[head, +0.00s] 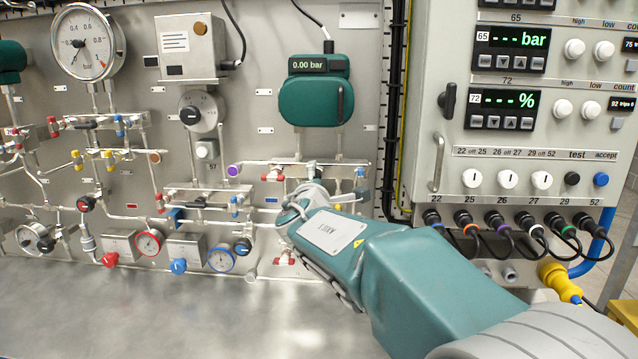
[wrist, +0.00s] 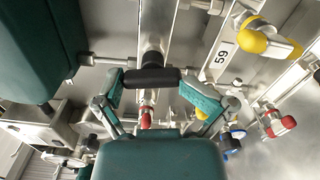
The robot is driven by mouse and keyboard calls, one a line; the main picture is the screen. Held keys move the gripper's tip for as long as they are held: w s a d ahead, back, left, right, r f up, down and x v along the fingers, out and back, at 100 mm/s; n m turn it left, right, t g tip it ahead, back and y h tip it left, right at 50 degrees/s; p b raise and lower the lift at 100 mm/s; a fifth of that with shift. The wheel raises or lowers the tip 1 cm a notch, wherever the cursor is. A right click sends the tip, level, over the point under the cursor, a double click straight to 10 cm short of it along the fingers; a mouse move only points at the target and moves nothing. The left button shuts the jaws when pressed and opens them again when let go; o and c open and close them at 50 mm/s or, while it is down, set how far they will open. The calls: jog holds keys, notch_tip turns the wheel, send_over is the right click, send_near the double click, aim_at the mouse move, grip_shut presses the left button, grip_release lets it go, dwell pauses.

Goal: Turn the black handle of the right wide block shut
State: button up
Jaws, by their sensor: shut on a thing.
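In the wrist view the black handle (wrist: 152,78) lies crosswise in the picture, below a round black hub (wrist: 152,59) on a metal bar. My gripper (wrist: 151,80) has its two green fingers at the handle's two ends and is shut on it. In the head view the right wide block (head: 336,171) is a metal bar under the green 0.00 bar gauge, with red-handled valves near it. My gripper (head: 300,198) reaches it from the lower right and hides its middle, so the black handle cannot be made out there.
The green gauge housing (head: 316,100) hangs just above the block; its side fills the wrist view's upper left. Yellow (wrist: 256,42) and red (wrist: 280,126) valve handles stand right of my fingers. A grey control cabinet (head: 425,120) stands at the right. The metal surface below is bare.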

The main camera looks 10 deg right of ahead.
jog(key=shift+a+r+m, duration=0.15)
jog(key=shift+r+m, duration=0.45)
jog(key=shift+m, duration=0.5)
jog(key=o, duration=0.8)
jog(key=f+v, duration=0.1)
jog(key=v, duration=1)
jog(key=shift+s, duration=0.45)
jog(key=shift+f, duration=0.15)
